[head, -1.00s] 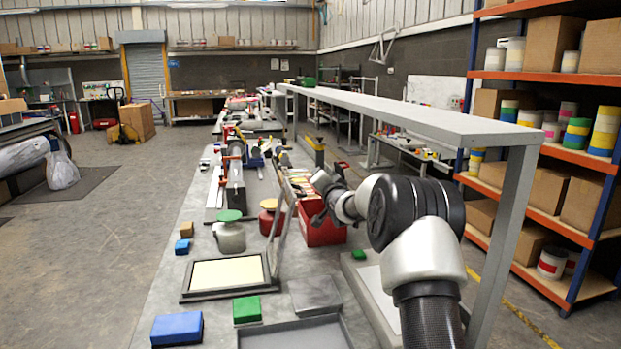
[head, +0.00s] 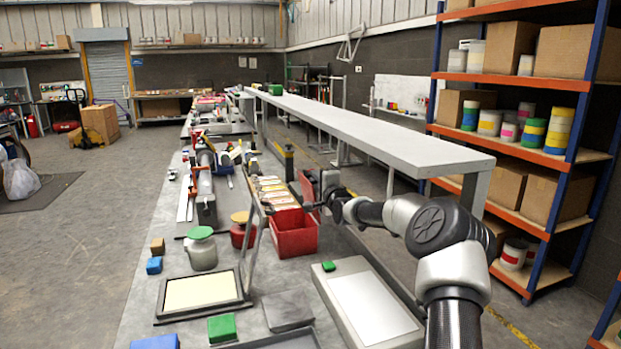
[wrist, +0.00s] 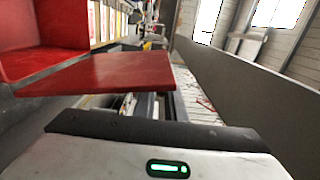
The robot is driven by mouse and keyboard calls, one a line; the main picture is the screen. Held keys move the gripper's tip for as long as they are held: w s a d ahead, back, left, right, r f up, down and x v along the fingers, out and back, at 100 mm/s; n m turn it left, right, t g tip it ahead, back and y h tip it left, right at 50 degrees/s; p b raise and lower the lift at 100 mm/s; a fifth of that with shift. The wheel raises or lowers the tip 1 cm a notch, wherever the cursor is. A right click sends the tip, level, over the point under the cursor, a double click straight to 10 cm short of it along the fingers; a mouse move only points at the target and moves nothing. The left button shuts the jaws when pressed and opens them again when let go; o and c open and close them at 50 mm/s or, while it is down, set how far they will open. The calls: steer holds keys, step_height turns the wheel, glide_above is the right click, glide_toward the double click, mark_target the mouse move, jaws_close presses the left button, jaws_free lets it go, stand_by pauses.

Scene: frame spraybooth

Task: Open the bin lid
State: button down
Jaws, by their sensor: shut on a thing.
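The red bin (head: 293,240) stands on the bench in the head view, its top open. A dark red panel (head: 308,188), apparently its lid, stands up at the bin's back right edge. My gripper (head: 320,205) is at that panel, right of the bin, and is shut on it; the fingertips are hard to make out. In the wrist view the red lid (wrist: 115,78) stretches across in front of my gripper, and the red bin (wrist: 40,28) is at the upper left. The grip itself is hidden there.
A green-lidded jar (head: 202,250), a red pot (head: 243,235) and a framed screen (head: 200,292) stand left of the bin. A pale flat box (head: 365,305) lies in front.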

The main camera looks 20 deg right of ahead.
steer(key=shift+d+r, duration=0.15)
steer(key=shift+d, duration=0.05)
stand_by(0.4)
steer(key=c, duration=1.8)
jaws_free()
steer(key=shift+c, duration=0.2)
steer(key=s, duration=1.7)
steer(key=shift+s, duration=0.2)
